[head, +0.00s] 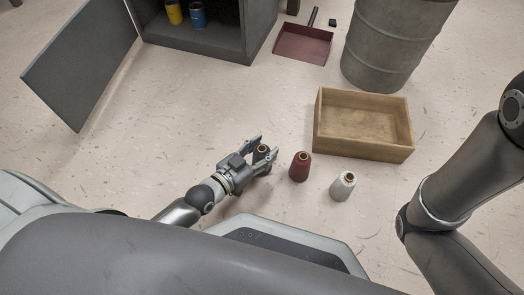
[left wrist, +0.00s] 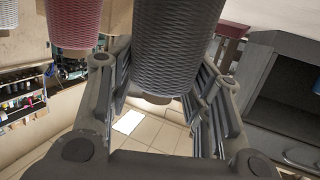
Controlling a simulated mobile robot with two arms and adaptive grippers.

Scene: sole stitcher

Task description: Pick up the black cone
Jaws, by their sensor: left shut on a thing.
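My right gripper is out of view.
A dark red cone (head: 300,166) and a white cone (head: 343,185) stand just right of the gripper. A wooden box (head: 335,146) lies behind them. A grey barrel (head: 392,45), a red dustpan (head: 302,45) and an open cabinet (head: 213,42) stand farther back. Floor to the left is clear.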

